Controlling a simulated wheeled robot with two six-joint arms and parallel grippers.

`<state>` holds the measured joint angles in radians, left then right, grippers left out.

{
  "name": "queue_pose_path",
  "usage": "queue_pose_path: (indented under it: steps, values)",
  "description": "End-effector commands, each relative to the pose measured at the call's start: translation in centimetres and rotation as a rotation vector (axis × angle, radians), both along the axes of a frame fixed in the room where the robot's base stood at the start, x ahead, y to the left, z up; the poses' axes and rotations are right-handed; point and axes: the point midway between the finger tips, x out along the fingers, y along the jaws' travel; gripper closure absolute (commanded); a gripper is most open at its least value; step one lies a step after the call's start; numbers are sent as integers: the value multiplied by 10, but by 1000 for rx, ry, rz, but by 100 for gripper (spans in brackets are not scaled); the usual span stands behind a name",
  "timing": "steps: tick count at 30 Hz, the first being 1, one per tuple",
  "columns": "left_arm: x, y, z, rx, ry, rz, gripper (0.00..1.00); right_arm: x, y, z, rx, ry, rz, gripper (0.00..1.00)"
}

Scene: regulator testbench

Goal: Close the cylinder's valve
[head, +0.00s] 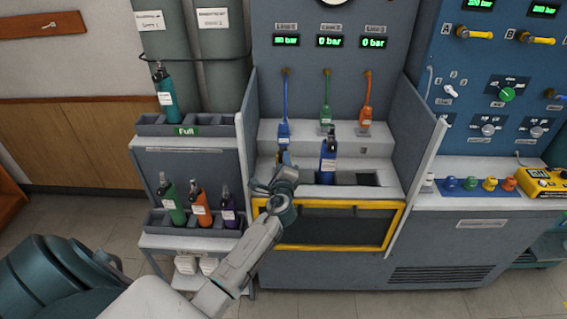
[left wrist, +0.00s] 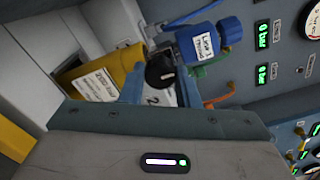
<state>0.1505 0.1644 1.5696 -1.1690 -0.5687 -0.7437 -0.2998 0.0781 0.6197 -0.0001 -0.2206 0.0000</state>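A yellow cylinder (left wrist: 100,80) with a white label shows in the left wrist view, topped by a black valve knob (left wrist: 161,70). A blue connector labelled Line 1 (left wrist: 209,40) sits beside the knob. My left gripper (left wrist: 158,84) has its two fingers on either side of the knob; whether they press on it I cannot tell. In the head view my left gripper (head: 284,172) is at the bench's left slot, below the blue Line 1 hose (head: 285,110), and hides most of the cylinder there. My right gripper is not in view.
A blue cylinder (head: 327,163) stands right of my gripper, beside an empty slot (head: 368,179). Grey side panels (head: 418,165) flank the bench. A rack (head: 150,224) at left holds several cylinders. The Line 2 (head: 329,41) and Line 3 (head: 373,43) displays read 0 bar.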

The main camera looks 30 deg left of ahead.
Motion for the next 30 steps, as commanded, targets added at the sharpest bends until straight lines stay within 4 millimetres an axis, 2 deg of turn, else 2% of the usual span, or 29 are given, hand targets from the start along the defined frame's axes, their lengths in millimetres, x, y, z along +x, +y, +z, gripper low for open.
queue_pose_path:
  steps: [1, 3, 14, 17, 24, 30]
  values:
    - [0, 0, -1, 1, 3, 1, 63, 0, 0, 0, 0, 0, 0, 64]
    - [0, 0, -1, 1, 3, 1, 50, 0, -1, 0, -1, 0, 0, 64]
    - [-4, -2, -1, -1, 1, 0, 49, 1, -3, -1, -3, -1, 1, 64]
    - [-14, -9, -3, -1, 2, -1, 49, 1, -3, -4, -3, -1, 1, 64]
    - [-56, -35, -4, -4, 1, -1, 49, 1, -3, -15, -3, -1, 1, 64]
    - [-83, -51, -3, -1, 2, 0, 49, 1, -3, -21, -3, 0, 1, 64]
